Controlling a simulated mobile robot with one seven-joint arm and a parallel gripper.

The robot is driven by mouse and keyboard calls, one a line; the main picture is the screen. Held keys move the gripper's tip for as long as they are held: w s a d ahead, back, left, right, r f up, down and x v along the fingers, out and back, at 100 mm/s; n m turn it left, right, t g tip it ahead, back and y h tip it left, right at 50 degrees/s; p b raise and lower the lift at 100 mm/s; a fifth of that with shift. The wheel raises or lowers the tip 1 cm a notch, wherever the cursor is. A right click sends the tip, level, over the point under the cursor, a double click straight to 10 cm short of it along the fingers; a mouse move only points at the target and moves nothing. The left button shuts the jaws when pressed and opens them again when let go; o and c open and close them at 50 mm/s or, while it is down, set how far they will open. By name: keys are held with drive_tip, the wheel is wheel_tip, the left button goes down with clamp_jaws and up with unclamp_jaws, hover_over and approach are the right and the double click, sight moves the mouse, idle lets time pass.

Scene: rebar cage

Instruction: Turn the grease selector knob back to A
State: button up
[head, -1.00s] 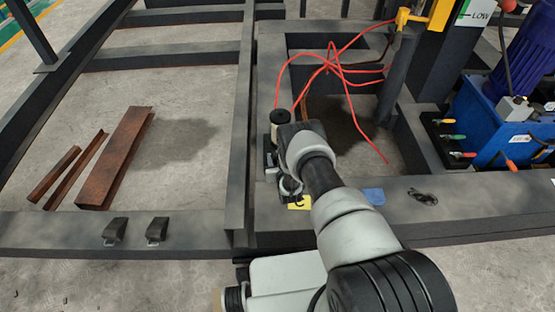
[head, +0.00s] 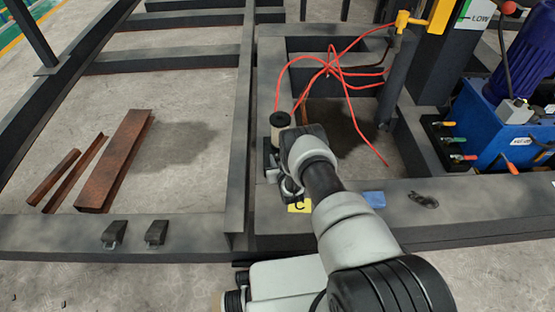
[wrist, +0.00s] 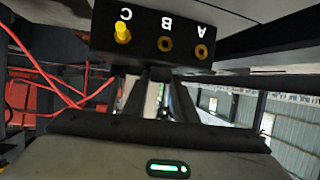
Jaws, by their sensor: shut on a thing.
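A black block (wrist: 185,33) fills the upper middle of the wrist view. Its letters C, B and A read upside down, left to right. A yellow peg (wrist: 121,33) stands out under C; under B and A are yellow rings with dark centres. My gripper (wrist: 162,82) points at the block, its two dark fingers ending at the block's lower edge. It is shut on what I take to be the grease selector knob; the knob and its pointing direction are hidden.
A pale cylinder with a dark cap (head: 280,122) stands just behind my wrist. Red hoses (head: 340,72) loop over the frame opening. A blue power unit (head: 490,125) stands at right. Rusty steel pieces (head: 115,160) lie on the floor at left.

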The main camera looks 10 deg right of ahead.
drive_tip(key=n+g+y, duration=0.1)
drive_tip(key=n+y, duration=0.1)
drive_tip(key=d+n+y, duration=0.1)
drive_tip(key=n+y, duration=0.2)
drive_tip(key=shift+w+g+y, duration=0.1)
drive_tip(key=shift+g+y, duration=0.2)
drive_tip(key=shift+g, duration=0.1)
drive_tip(key=shift+w+d+n+g+y, duration=0.15)
drive_tip(key=shift+n+g+y, duration=0.65)
drive_tip(key=shift+n+y, duration=0.55)
drive_tip(key=shift+n+g+y, duration=0.25)
drive_tip(key=shift+n+g, duration=0.15)
drive_tip(key=shift+n, duration=0.15)
drive_tip(key=o, duration=1)
drive_tip(key=shift+o, duration=0.2)
drive_tip(key=shift+s+d+r+p, duration=0.2)
drive_tip(key=shift+d+r+p, duration=0.1)
drive_tip(key=shift+p, duration=0.05)
drive_tip(key=p+v, duration=0.5)
drive_tip(key=v, duration=1.1)
drive_tip(key=shift+s+d+p, duration=0.15)
drive_tip(key=shift+d+p, duration=0.05)
drive_tip(key=shift+p, duration=0.1)
